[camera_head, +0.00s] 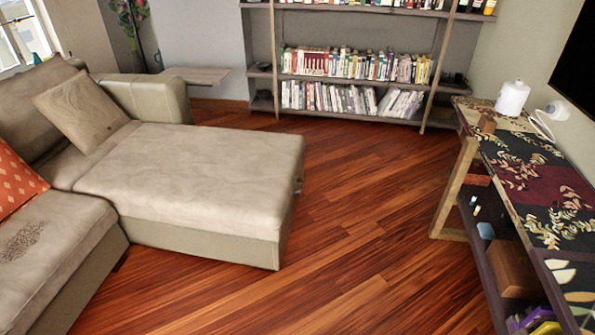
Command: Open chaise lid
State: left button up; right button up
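The chaise (200,240) is the long beige section of a sofa and fills the left middle of the head view. Its lid (195,165) is the flat padded top, which lies down level on the base, so it appears closed. A small dark detail (298,186) shows on the lid's right end; I cannot tell what it is. A tan cushion (80,112) leans on the backrest at the chaise's far left. Neither of my grippers is in view.
Bare wooden floor (330,240) lies open right of the chaise. A bookshelf (350,82) stands at the back wall. A patterned console table (525,165) with items beneath runs along the right. An orange cushion (18,178) lies on the sofa's left section (45,250).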

aim_at(275, 236)
jog(key=i+l, duration=0.1)
jog(key=i+l+u, duration=0.1)
jog(key=l, duration=0.25)
jog(key=i+l+u, duration=0.35)
jog(key=i, duration=0.35)
jog(key=i+l+u, duration=0.4)
jog(key=i, duration=0.25)
jog(key=i+l+u, duration=0.35)
jog(key=i+l, duration=0.15)
jog(key=l, duration=0.25)
